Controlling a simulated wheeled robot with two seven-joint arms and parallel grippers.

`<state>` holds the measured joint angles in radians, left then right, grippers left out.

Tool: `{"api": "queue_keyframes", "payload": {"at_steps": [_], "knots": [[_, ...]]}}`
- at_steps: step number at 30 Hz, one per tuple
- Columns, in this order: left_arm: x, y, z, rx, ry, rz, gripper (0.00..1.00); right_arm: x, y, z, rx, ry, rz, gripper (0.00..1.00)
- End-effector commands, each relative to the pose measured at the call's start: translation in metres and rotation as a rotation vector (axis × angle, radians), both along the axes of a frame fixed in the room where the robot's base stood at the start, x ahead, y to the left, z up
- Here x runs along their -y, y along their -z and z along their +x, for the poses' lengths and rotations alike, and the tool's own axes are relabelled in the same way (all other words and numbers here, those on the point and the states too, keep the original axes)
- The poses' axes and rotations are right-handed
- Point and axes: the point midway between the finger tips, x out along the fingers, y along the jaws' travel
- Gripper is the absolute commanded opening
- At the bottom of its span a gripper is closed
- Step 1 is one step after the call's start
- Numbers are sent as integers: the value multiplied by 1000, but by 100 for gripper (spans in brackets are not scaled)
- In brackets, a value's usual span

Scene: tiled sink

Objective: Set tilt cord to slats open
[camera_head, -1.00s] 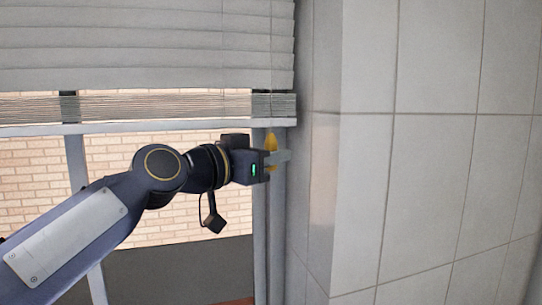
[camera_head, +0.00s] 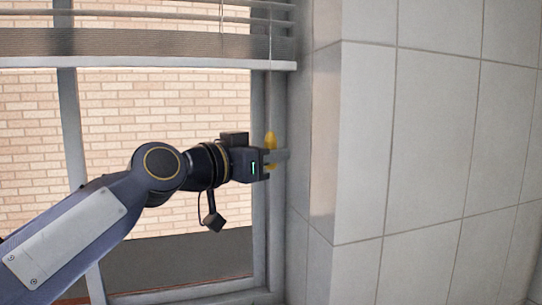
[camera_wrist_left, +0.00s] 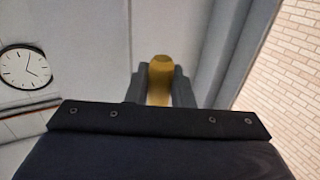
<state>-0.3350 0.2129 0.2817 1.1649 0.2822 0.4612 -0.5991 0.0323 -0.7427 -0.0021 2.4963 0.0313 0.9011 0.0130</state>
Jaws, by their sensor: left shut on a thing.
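The blind (camera_head: 150,42) hangs at the top of the window in the head view. A thin cord (camera_head: 270,40) hangs near the blind's right end, down toward a yellow pull (camera_head: 271,138). My left gripper (camera_head: 277,156) is shut on this yellow pull, below the blind's bottom rail. In the left wrist view the yellow pull (camera_wrist_left: 160,78) sits between the two dark fingers. The top of the blind is out of view. My right gripper is not in view.
A tiled wall (camera_head: 430,150) stands close to the right of my left gripper. The window frame (camera_head: 262,220) runs behind the gripper, with a brick wall (camera_head: 160,110) outside. A round clock (camera_wrist_left: 25,67) shows in the left wrist view.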

Motion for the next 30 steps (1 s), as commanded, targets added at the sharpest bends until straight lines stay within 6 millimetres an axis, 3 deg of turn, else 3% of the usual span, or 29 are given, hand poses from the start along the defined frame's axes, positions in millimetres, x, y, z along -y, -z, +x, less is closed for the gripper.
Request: {"api": "queue_keyframes", "payload": {"at_steps": [1,2,6,17,30], "knots": [[2,9,1,-16,6,16,0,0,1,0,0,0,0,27],[2,9,2,-16,6,16,22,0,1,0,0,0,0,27],[2,8,1,-13,5,13,40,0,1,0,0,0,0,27],[-4,6,-4,-8,2,8,40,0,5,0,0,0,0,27],[-50,8,-50,-9,2,9,40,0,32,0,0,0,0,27]]}}
